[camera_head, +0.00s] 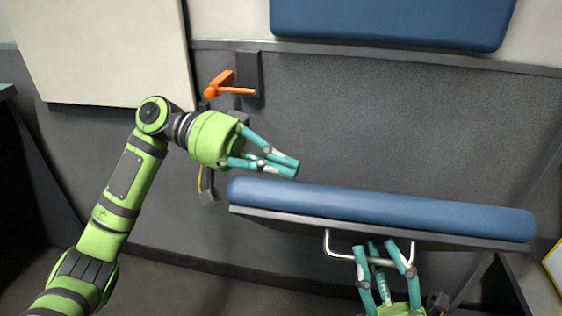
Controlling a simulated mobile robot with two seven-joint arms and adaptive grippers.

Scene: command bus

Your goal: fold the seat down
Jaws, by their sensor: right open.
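The seat has a blue cushion (380,207) on a dark board and stands out in front of the grey wall panel. It appears nearly edge-on; its exact tilt is hard to tell. A metal bar handle (329,243) hangs under its front edge. My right gripper (382,246) is open below the seat, its fingertips at the handle; contact is unclear. My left gripper (297,167) has its fingertips together, empty, just above the seat's left part in the picture. An orange lever (235,91) sits on a dark wall bracket up left of the seat.
A blue padded panel (395,20) is on the wall above. A pale board (105,50) covers the upper left. The grey wall panel (420,120) between the seat and the upper pad is bare. A yellow-edged white object (555,265) shows at the right edge.

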